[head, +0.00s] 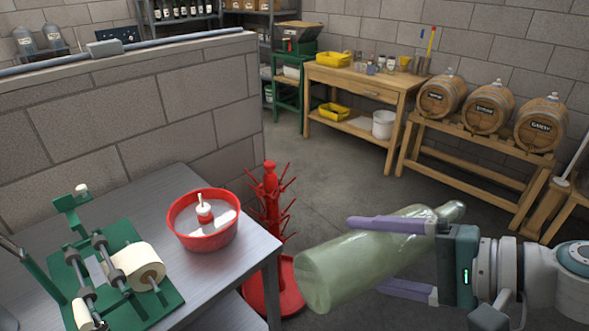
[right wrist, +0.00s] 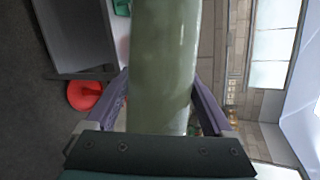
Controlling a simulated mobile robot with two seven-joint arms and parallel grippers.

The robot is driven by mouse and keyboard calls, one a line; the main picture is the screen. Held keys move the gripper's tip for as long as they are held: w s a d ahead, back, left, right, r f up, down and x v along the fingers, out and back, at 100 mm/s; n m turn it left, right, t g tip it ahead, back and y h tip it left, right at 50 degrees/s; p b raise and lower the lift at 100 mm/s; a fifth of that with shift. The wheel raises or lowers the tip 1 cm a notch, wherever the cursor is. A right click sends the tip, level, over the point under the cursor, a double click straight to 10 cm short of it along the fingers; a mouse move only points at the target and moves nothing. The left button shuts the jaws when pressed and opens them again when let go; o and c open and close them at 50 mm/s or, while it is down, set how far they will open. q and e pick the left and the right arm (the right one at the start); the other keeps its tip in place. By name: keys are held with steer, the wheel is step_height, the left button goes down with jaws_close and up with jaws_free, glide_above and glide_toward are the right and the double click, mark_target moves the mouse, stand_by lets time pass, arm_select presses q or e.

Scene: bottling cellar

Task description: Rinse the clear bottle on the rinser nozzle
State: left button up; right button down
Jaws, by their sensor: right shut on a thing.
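My right gripper (head: 366,254) is shut on a pale green, see-through bottle (head: 350,265). The bottle lies nearly level in the air, its broad base toward the left and its neck toward the upper right. In the right wrist view the bottle (right wrist: 162,60) runs between both fingers (right wrist: 160,98); its ends are out of that view. The rinser, a red bowl (head: 206,240) with a white-tipped red nozzle (head: 203,206) in its middle, stands on the grey table, left of the bottle and apart from it. My left gripper is not in view.
The grey table (head: 225,292) also bears a green labelling device (head: 112,285) with a paper roll. A red bottle-drying tree (head: 271,215) stands on the floor between table and bottle. A block wall (head: 130,110) rises behind the table. Barrels (head: 487,107) and a wooden bench (head: 365,82) stand farther back.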

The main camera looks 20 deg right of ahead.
steer(key=m+p, duration=0.1)
steer(key=m, duration=0.1)
steer(key=shift+r+m, duration=0.2)
steer(key=shift+m, duration=0.2)
steer(key=m+p, duration=0.2)
steer(key=m, duration=0.3)
steer(key=m+p, duration=0.2)
steer(key=m, duration=0.3)
steer(key=shift+m, duration=0.3)
steer(key=shift+f+m, duration=0.1)
steer(key=shift+m, duration=0.6)
steer(key=shift+f+b, duration=0.25)
steer(key=shift+b, duration=0.1)
steer(key=t+y+b, duration=0.1)
steer(key=b, duration=0.2)
steer(key=t+b, duration=0.1)
steer(key=b, duration=0.2)
steer(key=shift+f+t+y+b, duration=0.25)
steer(key=shift+t+y+b, duration=0.15)
steer(key=shift+r+b, duration=0.15)
steer(key=shift+b, duration=0.25)
steer(key=shift+r+t, duration=0.15)
steer(key=shift+t, duration=0.15)
steer(key=shift+r, duration=0.15)
